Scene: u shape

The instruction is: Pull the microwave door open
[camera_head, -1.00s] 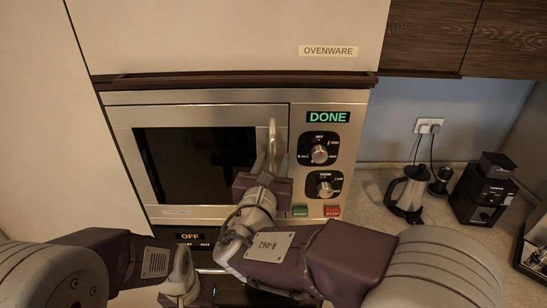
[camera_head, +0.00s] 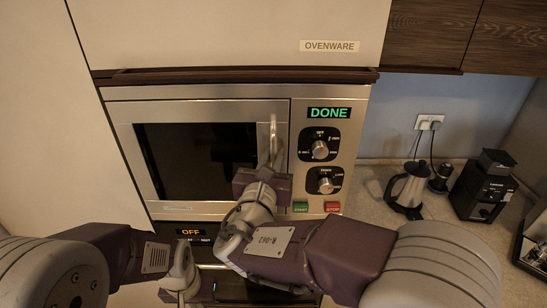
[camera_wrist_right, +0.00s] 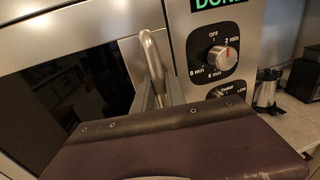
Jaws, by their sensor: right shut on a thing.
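The microwave door (camera_head: 135,165) has a steel frame around a dark window and looks shut or nearly so. Its upright bar handle (camera_head: 274,135) is near the door's right edge. My right gripper (camera_head: 268,165) is shut on the lower part of the handle, which its own body partly hides in the head view. In the right wrist view, the fingers (camera_wrist_right: 159,95) close around the handle (camera_wrist_right: 151,52). My left gripper (camera_head: 178,295) is low at the bottom of the head view, away from the door; its fingertips cannot be made out.
The control panel (camera_head: 345,180) right of the door has two dials, buttons and a green DONE display. A second appliance with an OFF display (camera_head: 190,232) is below. A kettle (camera_head: 408,188) and coffee machine (camera_head: 483,185) stand on the right counter. A cabinet (camera_head: 230,35) is above.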

